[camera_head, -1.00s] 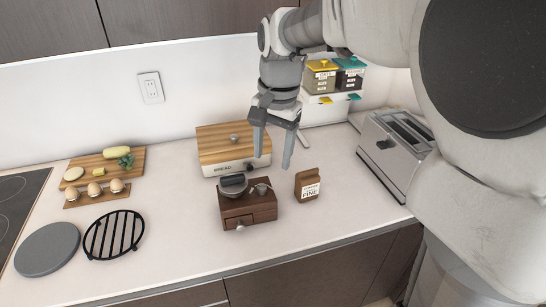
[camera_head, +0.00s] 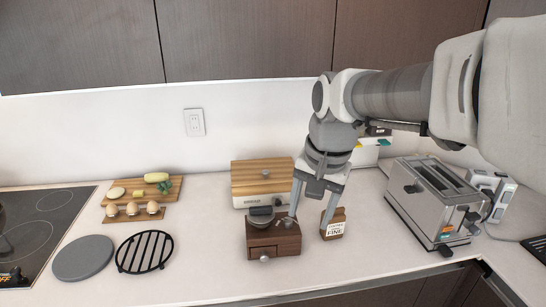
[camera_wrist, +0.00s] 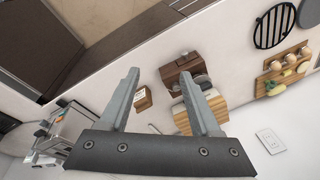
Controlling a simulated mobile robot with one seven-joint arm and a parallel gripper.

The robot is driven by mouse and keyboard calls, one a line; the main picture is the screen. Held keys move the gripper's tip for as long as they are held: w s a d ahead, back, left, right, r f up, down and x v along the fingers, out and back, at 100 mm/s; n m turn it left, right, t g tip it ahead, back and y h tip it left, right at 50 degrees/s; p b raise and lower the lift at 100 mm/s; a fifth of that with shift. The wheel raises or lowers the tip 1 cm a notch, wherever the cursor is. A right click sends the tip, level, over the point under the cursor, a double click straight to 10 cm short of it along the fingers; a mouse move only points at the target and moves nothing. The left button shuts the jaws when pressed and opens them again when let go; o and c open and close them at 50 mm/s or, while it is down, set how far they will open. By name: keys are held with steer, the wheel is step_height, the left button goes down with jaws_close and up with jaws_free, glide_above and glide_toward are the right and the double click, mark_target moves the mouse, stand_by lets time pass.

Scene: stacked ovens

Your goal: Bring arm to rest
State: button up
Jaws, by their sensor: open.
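My gripper (camera_head: 308,207) hangs from my arm over the counter with its fingers pointing down, open and with nothing between them. In the head view its fingertips overlap the wooden grinder box (camera_head: 274,240) and the small brown packet (camera_head: 333,224) behind them. In the wrist view the two fingers (camera_wrist: 165,88) are spread apart. The packet (camera_wrist: 142,98) shows beyond them near the left finger, and the grinder box (camera_wrist: 180,70) shows between and beyond the fingers. Whether the fingertips touch either thing cannot be told from the head view; in the wrist view they look apart.
A bread box (camera_head: 262,178) stands behind the grinder. A toaster (camera_head: 432,200) stands at the right, below my arm. A cutting board (camera_head: 145,190) with food, a black trivet (camera_head: 144,252) and a grey disc (camera_head: 83,258) lie at the left, by the cooktop (camera_head: 40,225).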

steer(key=shift+s, duration=0.4)
steer(key=s+d+n+t, duration=0.1)
steer(key=s+d+n, duration=0.1)
steer(key=s, duration=0.4)
steer(key=s+d+f+n+t+h, duration=0.1)
steer(key=s+d+n+t, duration=0.1)
steer(key=s, duration=0.5)
steer(key=shift+s+n, duration=0.15)
steer(key=shift+n, duration=0.65)
steer(key=shift+d, duration=0.1)
stand_by(1.4)
